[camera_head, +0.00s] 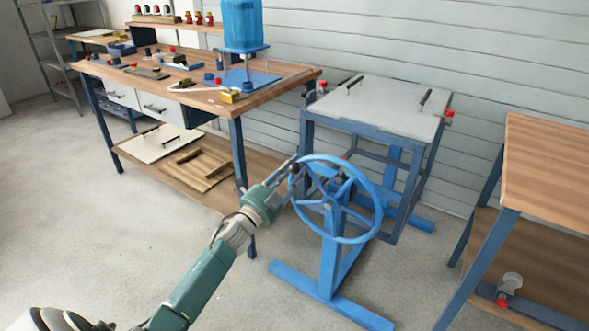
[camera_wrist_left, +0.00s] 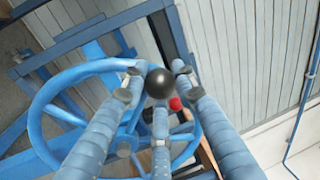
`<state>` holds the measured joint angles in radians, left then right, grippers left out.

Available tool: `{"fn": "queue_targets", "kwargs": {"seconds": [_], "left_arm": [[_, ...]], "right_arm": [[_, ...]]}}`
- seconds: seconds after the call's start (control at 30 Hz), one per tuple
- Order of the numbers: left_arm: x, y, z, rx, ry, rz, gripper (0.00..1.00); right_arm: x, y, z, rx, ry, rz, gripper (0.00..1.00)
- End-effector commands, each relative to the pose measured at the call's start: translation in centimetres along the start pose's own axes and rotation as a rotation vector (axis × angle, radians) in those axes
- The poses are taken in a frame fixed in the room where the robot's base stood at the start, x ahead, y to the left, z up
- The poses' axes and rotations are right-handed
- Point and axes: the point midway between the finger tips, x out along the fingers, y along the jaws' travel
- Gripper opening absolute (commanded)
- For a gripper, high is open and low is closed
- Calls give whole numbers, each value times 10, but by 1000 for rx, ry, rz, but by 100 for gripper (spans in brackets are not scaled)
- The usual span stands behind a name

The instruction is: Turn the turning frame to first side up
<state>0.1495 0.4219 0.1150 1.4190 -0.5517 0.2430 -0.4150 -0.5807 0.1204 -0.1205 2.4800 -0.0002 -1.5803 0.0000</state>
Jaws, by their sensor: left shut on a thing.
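The turning frame (camera_head: 308,135) is a blue stand with a grey panel (camera_head: 385,100) lying roughly level on top. A blue spoked handwheel (camera_head: 345,240) is at its near end, and its rim (camera_wrist_left: 38,122) also shows in the left wrist view. A black ball knob (camera_wrist_left: 159,82) is on the wheel. My left gripper (camera_head: 292,167) is at the upper left of the wheel. In the left wrist view its fingers (camera_wrist_left: 155,95) are around the knob and shut on it. My right gripper is in neither view.
A workbench (camera_head: 285,92) with parts and a blue container (camera_head: 242,25) stands behind to the left. Another wooden-topped table (camera_head: 550,165) is at the right. The wheel stand's blue feet (camera_head: 365,315) lie on the floor. Open floor is at the left.

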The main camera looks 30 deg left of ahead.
Motion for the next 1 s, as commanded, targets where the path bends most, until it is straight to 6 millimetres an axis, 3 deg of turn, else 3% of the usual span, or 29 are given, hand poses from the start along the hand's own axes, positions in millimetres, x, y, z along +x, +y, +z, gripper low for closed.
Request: {"fn": "queue_targets", "kwargs": {"seconds": [0.17, 0.2, 0.3, 0.67, 0.77, 1.0], "left_arm": [[-1, 2, 4, 3, -8, 5, 0], [-1, 2, 4, 3, -8, 5, 32], [-1, 1, 3, 2, -6, 3, 47], [-6, 1, 0, 0, 0, 1, 47], [-19, 2, 0, 0, 0, 2, 47], [-69, 2, 1, 0, -2, 4, 47]], "right_arm": [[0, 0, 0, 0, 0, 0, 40], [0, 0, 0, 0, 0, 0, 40], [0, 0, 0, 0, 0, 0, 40], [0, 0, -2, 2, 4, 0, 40], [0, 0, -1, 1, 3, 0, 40], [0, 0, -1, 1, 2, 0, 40]]}}
